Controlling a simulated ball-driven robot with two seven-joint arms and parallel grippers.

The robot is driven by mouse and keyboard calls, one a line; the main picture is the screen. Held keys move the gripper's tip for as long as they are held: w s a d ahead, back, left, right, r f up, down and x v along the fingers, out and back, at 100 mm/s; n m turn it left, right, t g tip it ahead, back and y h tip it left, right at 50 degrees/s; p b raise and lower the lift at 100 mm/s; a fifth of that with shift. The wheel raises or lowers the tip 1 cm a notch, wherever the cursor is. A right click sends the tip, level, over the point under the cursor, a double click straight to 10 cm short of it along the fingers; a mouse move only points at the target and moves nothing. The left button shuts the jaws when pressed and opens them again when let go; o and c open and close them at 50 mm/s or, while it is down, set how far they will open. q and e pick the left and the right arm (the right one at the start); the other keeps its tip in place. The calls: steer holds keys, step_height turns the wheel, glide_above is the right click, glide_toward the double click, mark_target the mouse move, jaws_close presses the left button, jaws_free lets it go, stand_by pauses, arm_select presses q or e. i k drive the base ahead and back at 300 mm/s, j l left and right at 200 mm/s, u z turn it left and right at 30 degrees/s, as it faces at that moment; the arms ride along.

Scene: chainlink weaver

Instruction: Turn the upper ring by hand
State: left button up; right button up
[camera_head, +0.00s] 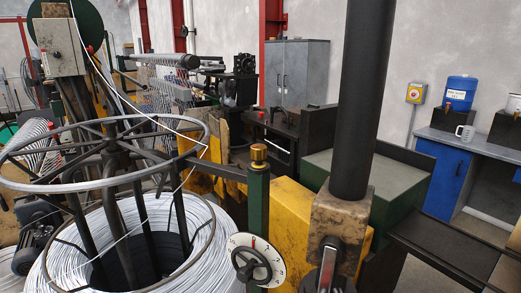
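The upper ring (150,114) is a dark metal hoop with spokes, at the left of the head view. It sits level above a large coil of pale wire (190,235), around a central post (125,205). A thin white wire runs down from the upper left and crosses the ring's right side. A dark bar (228,172) reaches from near the ring's right side to a green post (258,205) with a brass knob (258,153). I see neither gripper, and nothing of mine touches the ring.
A white dial with a black knob (252,265) stands in front of the green post. A thick black column (362,100) rises from a worn block at centre right. Yellow machine panels (295,220) lie behind. A blue cabinet (443,175) and grey locker (297,75) stand farther back.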

mark_target(113, 141)
steer(key=u, duration=1.65)
steer(key=i+j+z, duration=0.1)
steer(key=z, duration=0.4)
steer(key=i+j+z, duration=0.2)
steer(key=z, duration=0.25)
